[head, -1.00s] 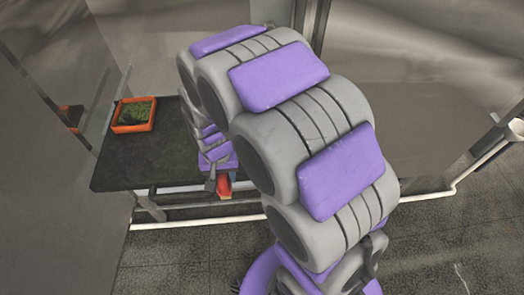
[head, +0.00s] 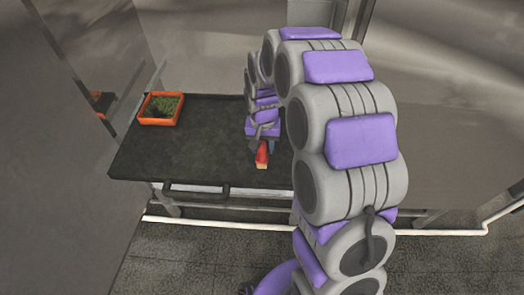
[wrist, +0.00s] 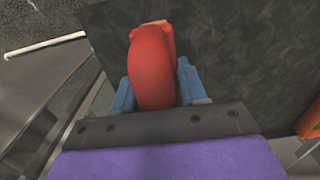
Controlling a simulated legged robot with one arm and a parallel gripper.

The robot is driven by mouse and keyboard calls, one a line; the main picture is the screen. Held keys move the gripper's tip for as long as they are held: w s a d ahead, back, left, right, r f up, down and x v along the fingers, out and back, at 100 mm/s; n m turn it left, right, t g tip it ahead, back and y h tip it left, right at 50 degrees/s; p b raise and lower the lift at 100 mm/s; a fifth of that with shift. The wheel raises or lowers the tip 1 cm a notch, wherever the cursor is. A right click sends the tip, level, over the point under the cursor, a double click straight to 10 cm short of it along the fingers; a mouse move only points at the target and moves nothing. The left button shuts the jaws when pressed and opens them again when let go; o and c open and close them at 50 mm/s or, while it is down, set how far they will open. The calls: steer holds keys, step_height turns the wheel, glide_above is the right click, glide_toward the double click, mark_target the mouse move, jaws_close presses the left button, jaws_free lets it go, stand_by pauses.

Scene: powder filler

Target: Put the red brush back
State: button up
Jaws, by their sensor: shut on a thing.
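The red brush (head: 262,153) is in my gripper (head: 262,146), near the front edge of the black table in the head view. In the wrist view the red brush (wrist: 152,65) sits between the two blue fingers of my gripper (wrist: 155,90). A pale strip shows at its far end. My gripper is shut on it. I cannot tell whether the brush touches the table top. An orange square box (head: 161,122) with green stuff inside stands at the table's left end. An orange edge (wrist: 318,115) also shows at the right of the wrist view.
The black table (head: 205,145) is bare between the box and my gripper. A shiny metal panel (head: 60,150) rises close on the left. Metal walls stand behind and to the right. A white pipe (head: 420,230) runs low along the floor.

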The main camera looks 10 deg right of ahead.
steer(key=shift+w+d, duration=0.15)
steer(key=shift+w, duration=0.25)
steer(key=shift+w+a+f, duration=0.15)
steer(key=shift+a+f, duration=0.05)
steer(key=shift+f, duration=0.05)
steer(key=f, duration=0.1)
steer(key=a+f+b, duration=0.1)
steer(key=f, duration=0.1)
steer(key=shift+a+f, duration=0.1)
steer(key=shift+a, duration=0.05)
steer(key=shift+d, duration=0.8)
steer(key=o, duration=1)
steer(key=shift+a, duration=0.65)
